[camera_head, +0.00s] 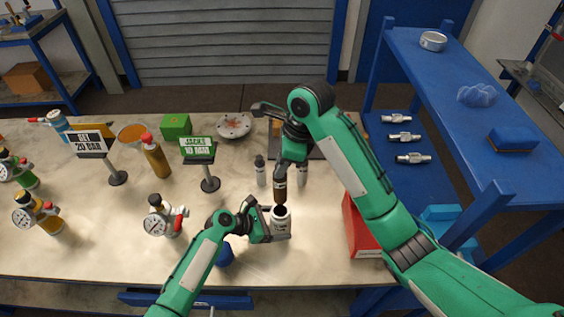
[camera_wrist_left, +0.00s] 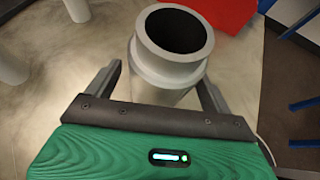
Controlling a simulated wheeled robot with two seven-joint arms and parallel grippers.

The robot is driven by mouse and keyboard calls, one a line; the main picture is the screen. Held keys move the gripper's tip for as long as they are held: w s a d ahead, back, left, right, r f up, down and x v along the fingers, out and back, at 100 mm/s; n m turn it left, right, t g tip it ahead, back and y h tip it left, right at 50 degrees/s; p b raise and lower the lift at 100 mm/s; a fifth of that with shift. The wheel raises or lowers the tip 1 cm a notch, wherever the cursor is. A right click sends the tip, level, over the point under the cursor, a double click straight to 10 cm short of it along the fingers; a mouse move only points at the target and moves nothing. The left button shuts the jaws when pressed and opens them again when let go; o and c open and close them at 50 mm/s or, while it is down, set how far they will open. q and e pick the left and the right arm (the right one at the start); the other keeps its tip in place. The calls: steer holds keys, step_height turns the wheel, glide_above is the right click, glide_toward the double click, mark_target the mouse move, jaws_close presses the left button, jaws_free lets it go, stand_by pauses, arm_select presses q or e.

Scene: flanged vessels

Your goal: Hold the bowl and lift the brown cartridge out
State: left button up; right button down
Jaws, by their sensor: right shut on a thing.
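The bowl (camera_head: 281,224) is a white upright cylinder standing on the bench. In the left wrist view the bowl (camera_wrist_left: 165,75) has a thick collar and a dark round mouth. My left gripper (camera_head: 280,236) has its fingers on either side of the bowl; the left wrist view (camera_wrist_left: 162,80) shows a gap beside the left finger, so it looks open. My right gripper (camera_head: 281,172) is shut on the brown cartridge (camera_head: 281,191) and holds it upright over the bowl's mouth. The cartridge's lower end shows at or just above the rim; I cannot tell if they touch.
Small bottles (camera_head: 260,171) stand just behind the bowl. A red box (camera_head: 360,228) lies to the right and a blue round thing (camera_head: 225,255) sits at the front left. A gauge vessel (camera_head: 162,217) and a green sign (camera_head: 198,149) stand to the left.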

arm_select(q)
steer(key=v, duration=1.2)
steer(key=shift+s+f, duration=0.1)
